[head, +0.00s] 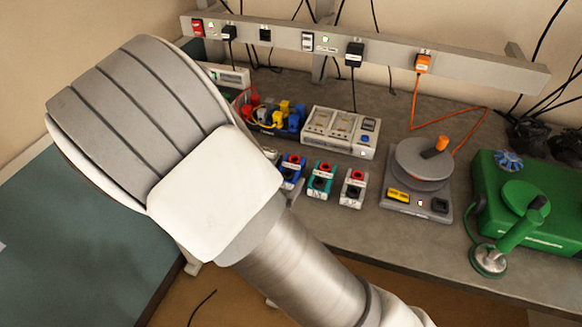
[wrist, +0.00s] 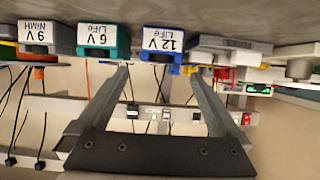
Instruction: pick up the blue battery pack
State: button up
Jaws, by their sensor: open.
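The blue battery pack (head: 291,170) stands on the grey bench in the head view, at the left end of a row of packs, partly hidden by my arm. In the wrist view, which is upside down, the blue pack (wrist: 163,43) is labelled 12 V LiFe. My gripper (wrist: 158,75) is open and empty. Its two fingers point toward the blue pack, with the pack between their tips in the picture; I cannot tell how far off it is. In the head view my arm hides most of the gripper.
A teal 6 V pack (head: 320,180) and a grey 9 V pack (head: 353,188) stand close to the right. Behind are a charger (head: 340,131) and a bin of coloured connectors (head: 270,116). A turntable device (head: 423,165) and green machine (head: 530,205) stand further right.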

aim_at(290, 169)
jog(key=x, duration=0.8)
grip_shut()
dwell(0.5)
